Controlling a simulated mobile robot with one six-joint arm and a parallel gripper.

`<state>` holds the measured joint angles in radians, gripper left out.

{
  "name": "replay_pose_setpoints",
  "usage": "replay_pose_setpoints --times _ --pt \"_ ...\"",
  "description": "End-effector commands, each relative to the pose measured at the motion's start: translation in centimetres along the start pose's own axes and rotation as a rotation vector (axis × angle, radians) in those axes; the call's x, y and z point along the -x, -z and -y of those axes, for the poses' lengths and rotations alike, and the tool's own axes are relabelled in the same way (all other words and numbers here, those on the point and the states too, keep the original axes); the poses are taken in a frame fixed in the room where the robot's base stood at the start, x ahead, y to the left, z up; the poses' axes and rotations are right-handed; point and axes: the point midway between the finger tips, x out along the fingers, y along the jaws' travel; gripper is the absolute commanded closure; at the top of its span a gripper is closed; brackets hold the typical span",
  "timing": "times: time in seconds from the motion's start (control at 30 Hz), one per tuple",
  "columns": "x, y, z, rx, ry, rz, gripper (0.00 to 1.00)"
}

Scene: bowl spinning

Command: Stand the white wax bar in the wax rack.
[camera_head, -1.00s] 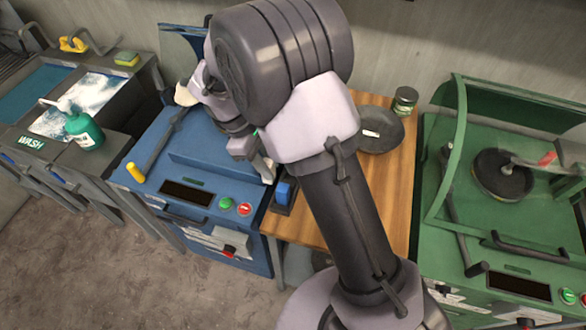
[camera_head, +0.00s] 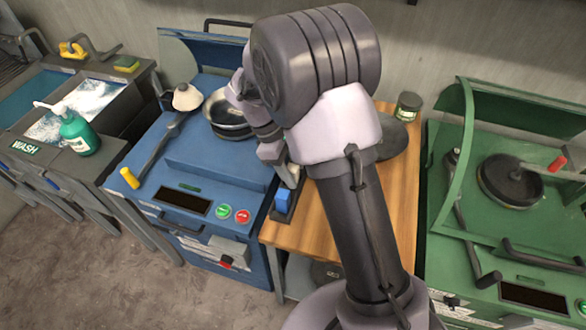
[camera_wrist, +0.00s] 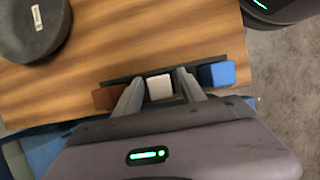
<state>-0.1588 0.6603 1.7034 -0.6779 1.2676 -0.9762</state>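The dark wax rack (camera_wrist: 125,81) lies on the wooden table. In the wrist view it has a brown bar (camera_wrist: 106,98) at the left, the white wax bar (camera_wrist: 160,88) in the middle and a blue bar (camera_wrist: 217,75) at the right. My gripper (camera_wrist: 159,78) has one finger on each side of the white bar, with a narrow gap showing at each, so it looks open. How deep the bar sits is hidden. In the head view, the rack's blue bar (camera_head: 283,197) shows, and my gripper (camera_head: 290,174) is just behind it, partly hidden by my arm.
The wooden table (camera_head: 400,220) also bears a dark round dish (camera_head: 393,138) and a jar (camera_head: 408,106). A blue machine (camera_head: 215,165) holding a metal bowl (camera_head: 229,118) stands left of it, a green machine (camera_head: 440,230) right. Bare wood lies behind the rack.

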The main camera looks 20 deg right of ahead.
Motion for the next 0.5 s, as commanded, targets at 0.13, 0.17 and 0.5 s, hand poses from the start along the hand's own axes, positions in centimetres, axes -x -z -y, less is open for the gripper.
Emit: replay_pose_setpoints --times 0.13,0.17,0.5 --pt "0.0 0.0 0.0 0.0 0.0 0.0 0.51" --pt "0.0 0.0 0.0 0.0 0.0 0.0 0.51" --pt "5.5 -0.4 -0.1 0.001 -0.004 -0.002 0.51"
